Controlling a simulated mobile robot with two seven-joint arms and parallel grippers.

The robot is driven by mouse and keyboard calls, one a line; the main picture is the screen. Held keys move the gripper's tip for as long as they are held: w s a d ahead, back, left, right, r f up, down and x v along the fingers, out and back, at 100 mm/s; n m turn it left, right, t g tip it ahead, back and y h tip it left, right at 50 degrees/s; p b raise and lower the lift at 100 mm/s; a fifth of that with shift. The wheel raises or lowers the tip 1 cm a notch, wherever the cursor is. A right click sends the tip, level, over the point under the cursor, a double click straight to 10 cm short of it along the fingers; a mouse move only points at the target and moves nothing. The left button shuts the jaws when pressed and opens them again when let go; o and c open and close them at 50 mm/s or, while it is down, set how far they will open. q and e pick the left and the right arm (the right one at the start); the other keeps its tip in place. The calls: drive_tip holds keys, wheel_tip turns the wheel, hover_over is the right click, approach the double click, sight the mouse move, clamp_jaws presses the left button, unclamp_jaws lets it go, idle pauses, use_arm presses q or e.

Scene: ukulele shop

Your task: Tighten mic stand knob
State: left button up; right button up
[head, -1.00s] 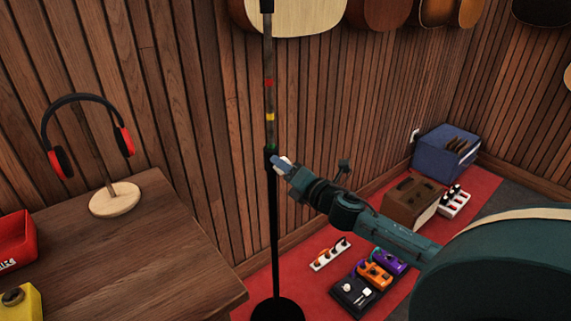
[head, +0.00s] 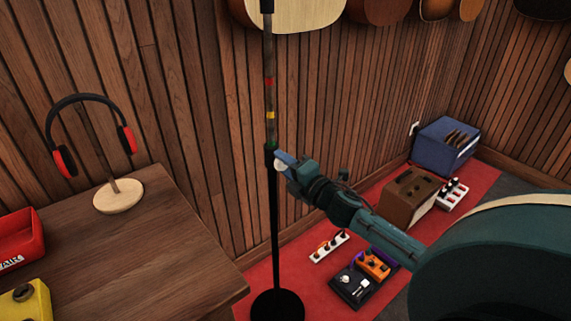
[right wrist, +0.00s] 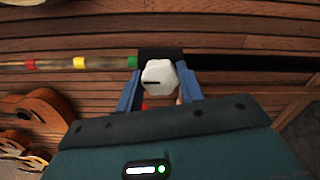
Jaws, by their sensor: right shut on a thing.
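The mic stand (head: 274,222) stands upright on a round black base (head: 277,306) on the red rug. Its upper tube carries red, yellow and green bands. At the black collar below the green band is a white faceted knob (right wrist: 158,74) with a dark line on its face. My right gripper (head: 279,159) is at the collar. In the right wrist view its two blue fingers (right wrist: 159,88) lie on either side of the knob, shut on it. The knob shows only as a small pale patch in the head view. My left gripper is not in view.
A wooden table (head: 150,255) at left holds headphones on a stand (head: 118,196), a red tray (head: 20,240) and a yellow box (head: 28,302). Pedals (head: 352,287) and amplifiers (head: 409,199) sit on the rug at right. Guitars (head: 290,14) hang on the wall behind.

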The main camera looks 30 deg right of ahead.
drive_tip(key=o, duration=1)
drive_tip(key=s+d, duration=0.1)
drive_tip(key=s, duration=1.2)
drive_tip(key=shift+b, duration=0.3)
